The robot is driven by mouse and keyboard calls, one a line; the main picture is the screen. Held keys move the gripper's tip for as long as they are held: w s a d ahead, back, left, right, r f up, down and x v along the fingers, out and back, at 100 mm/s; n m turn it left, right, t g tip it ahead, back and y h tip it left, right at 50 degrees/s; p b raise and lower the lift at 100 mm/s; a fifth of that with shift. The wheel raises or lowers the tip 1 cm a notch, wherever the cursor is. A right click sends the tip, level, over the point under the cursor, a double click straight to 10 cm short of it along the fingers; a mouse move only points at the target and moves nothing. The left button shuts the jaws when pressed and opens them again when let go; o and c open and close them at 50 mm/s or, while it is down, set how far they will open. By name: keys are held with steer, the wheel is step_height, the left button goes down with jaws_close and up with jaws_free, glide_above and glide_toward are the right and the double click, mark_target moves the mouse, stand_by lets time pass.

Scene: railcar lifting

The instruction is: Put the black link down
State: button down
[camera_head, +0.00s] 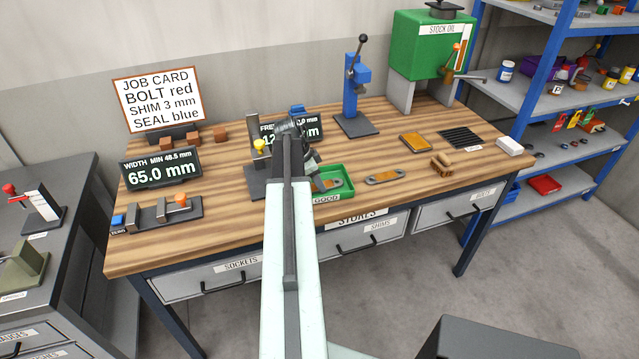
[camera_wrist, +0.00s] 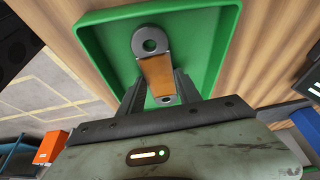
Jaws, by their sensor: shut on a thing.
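My gripper (camera_wrist: 159,88) is shut on the black link (camera_wrist: 150,40) in the wrist view. The link has dark ring-shaped ends and an orange-brown middle between the fingers. It is over or inside the green tray (camera_wrist: 230,25) marked GOOD; I cannot tell whether it touches the tray floor. In the head view the tray (camera_head: 346,191) sits near the bench's front edge, with part of the link (camera_head: 333,183) showing in it. My gripper (camera_head: 319,180) is partly hidden there by my arm.
A second link (camera_head: 384,177) lies on the bench right of the tray. A brown block (camera_head: 442,165) is farther right. A blue press (camera_head: 358,100) stands behind. Bare wood lies between them.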

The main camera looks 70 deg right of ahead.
steer(key=c, duration=0.8)
jaws_free()
steer(key=shift+c, duration=0.2)
steer(key=shift+r, duration=0.1)
steer(key=p+v, duration=1.1)
steer(key=v, duration=0.1)
steer(key=shift+s, duration=0.1)
